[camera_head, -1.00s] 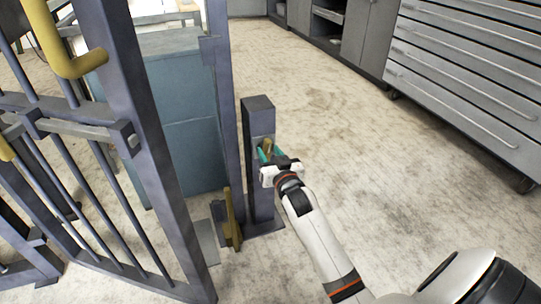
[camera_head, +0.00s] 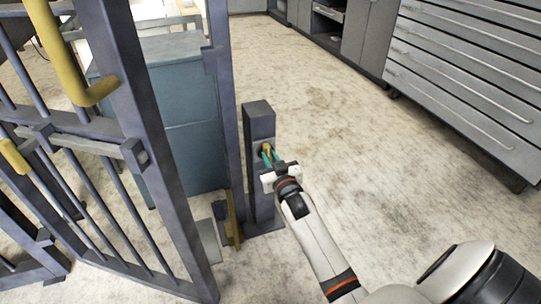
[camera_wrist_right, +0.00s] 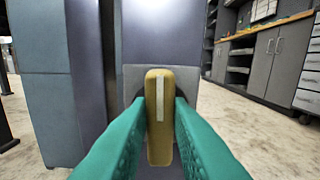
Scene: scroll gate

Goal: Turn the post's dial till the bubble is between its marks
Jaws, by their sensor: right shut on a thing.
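The post (camera_head: 259,121) stands upright on the floor, right of the gate frame. Its dial shows in the right wrist view as a brass, rounded bar-shaped knob (camera_wrist_right: 160,130) with a pale line on it. The knob stands about upright, in front of a grey plate. My right gripper (camera_head: 267,157) is shut on the knob; its green fingers (camera_wrist_right: 160,120) press it from both sides. The bubble and its marks cannot be made out in either view. My left gripper is not in view.
A barred metal gate (camera_head: 115,140) with yellow handles stands at the left. A blue-grey cabinet (camera_head: 185,130) is behind it. A yellow upright piece (camera_head: 232,218) is near the post's foot. Drawers (camera_head: 470,75) line the right back; the floor (camera_head: 340,130) between is clear.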

